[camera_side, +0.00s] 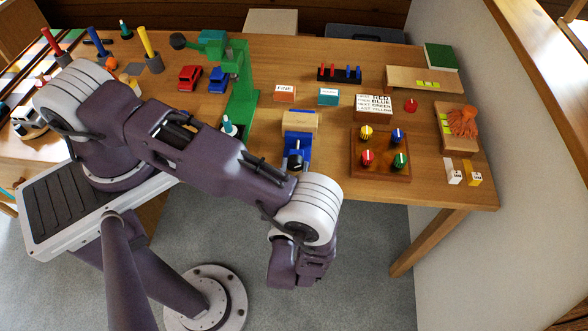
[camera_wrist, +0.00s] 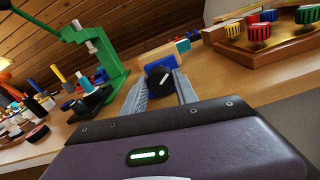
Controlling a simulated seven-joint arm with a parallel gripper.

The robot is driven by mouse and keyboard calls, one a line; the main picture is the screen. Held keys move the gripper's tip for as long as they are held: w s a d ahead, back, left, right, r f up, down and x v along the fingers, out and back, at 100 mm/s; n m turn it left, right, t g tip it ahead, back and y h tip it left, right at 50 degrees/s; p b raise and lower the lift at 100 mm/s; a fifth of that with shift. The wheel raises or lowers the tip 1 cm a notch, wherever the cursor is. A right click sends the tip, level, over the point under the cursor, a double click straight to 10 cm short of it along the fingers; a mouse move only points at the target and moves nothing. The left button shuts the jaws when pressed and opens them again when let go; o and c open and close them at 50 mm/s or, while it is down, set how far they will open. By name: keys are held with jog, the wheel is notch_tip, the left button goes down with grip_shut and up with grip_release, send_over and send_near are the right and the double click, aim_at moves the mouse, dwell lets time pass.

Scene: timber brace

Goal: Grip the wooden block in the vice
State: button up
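The blue vice (camera_side: 297,147) stands near the front edge of the table in the side view, with a black knob (camera_side: 294,162) on its near side. The wooden block (camera_side: 300,122) sits at the top of the vice; I cannot tell how tightly the jaws hold it. In the wrist view the vice body (camera_wrist: 157,63) is straight ahead, with the knob facing me and the block (camera_wrist: 160,52) behind it. My gripper (camera_wrist: 160,80) is open, its two grey fingers apart on either side of the knob in the picture. Nothing shows gripped. Its fingertips are hidden in the side view.
A green press (camera_side: 240,90) stands left of the vice. A wooden board with coloured knobs (camera_side: 382,170) is to its right. A small orange-and-white box (camera_side: 285,94) and a teal box (camera_side: 328,96) lie behind it. The space before the table edge is free.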

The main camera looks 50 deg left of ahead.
jog(key=m, duration=0.4)
jog(key=shift+m, duration=0.3)
grip_shut()
jog(key=o, duration=1.2)
grip_release()
jog(key=v, duration=0.7)
jog(key=shift+d, duration=0.1)
